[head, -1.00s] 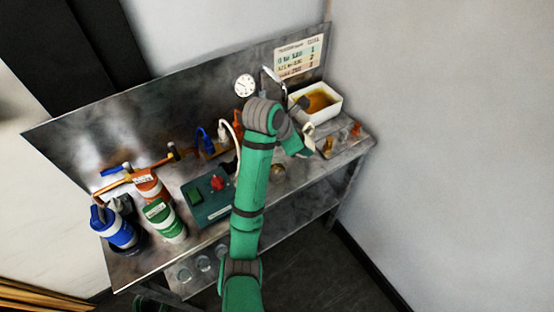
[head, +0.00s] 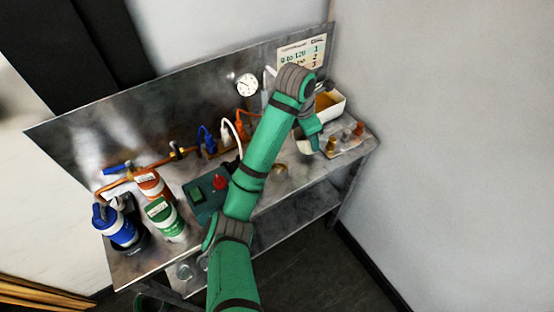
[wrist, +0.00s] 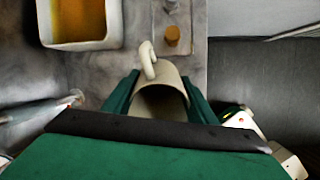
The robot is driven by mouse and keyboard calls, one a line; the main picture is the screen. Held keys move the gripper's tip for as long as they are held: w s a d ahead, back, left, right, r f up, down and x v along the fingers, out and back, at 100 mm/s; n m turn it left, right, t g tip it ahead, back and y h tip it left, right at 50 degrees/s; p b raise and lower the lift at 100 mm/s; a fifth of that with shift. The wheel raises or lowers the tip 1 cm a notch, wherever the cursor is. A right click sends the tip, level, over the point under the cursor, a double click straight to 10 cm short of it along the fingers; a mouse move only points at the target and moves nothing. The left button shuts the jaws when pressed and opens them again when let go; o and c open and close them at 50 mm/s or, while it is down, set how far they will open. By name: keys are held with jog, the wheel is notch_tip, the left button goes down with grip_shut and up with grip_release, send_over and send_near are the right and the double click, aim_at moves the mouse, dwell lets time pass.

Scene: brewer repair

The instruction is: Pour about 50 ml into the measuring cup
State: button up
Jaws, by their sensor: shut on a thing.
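In the wrist view a cream cup with a side handle (wrist: 166,76) sits between the two green fingers of my gripper (wrist: 160,92), which is shut on it. I look partly into its dark opening, and no liquid level can be made out. I cannot tell whether it is the measuring cup or another vessel. In the head view my gripper (head: 313,142) is low over the right part of the bench, and the cup is mostly hidden. A white tub (head: 338,108) with amber liquid is behind it, and also shows at the wrist view's upper left (wrist: 113,22).
A metal spout (wrist: 40,110) is left of the cup. A plate with small brass and red fittings (head: 346,138) lies at the bench's right end. A wall closes the right.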

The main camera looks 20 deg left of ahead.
jog(key=shift+d+r, duration=0.15)
jog(key=shift+r, duration=0.75)
jog(key=shift+w+d+f+g+y+p, duration=0.15)
jog(key=shift+w+f+g+y+p, duration=0.3)
jog(key=shift+f+g, duration=0.35)
jog(key=shift+w+d+f+g+y+p, duration=0.15)
jog(key=shift+w+f+g+y+p, duration=0.25)
jog(key=shift+f+g, duration=0.35)
jog(key=shift+r, duration=0.1)
jog(key=shift+a, duration=0.15)
jog(key=shift+d, duration=0.2)
jog(key=shift+a, duration=0.1)
jog(key=shift+w, duration=0.1)
jog(key=shift+a, duration=0.15)
